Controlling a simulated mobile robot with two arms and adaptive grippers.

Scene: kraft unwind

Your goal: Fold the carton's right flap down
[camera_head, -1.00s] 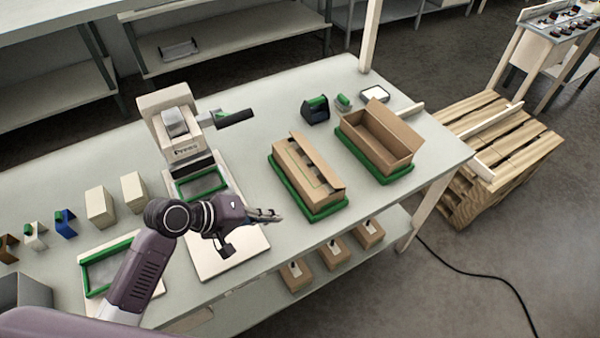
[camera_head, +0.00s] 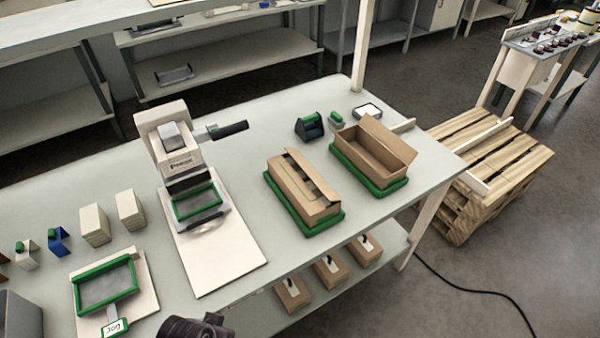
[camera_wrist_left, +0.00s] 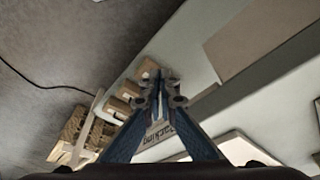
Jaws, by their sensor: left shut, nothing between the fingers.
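One carton (camera_head: 290,190) sits in a green-rimmed tray (camera_head: 330,222) on the table; its top flaps lean inward, with a dark gap between them, and a flap at its near right end sticks outward. A second carton (camera_head: 370,165) to its right stands open in another green tray (camera_head: 383,190), with one long wall or flap raised at the back. In the left wrist view my left gripper (camera_wrist_left: 160,78) is shut and empty, its fingertips together. In the head view only a dark part of my arm shows at the bottom edge, away from both cartons. My right gripper is not in view.
A press (camera_head: 175,145) with a white base board stands left of the cartons. A tape dispenser (camera_head: 309,126) is behind them. Small boxes (camera_head: 330,272) sit on the lower shelf. A wooden pallet stack (camera_head: 490,180) stands right. The table in front of the first carton is clear.

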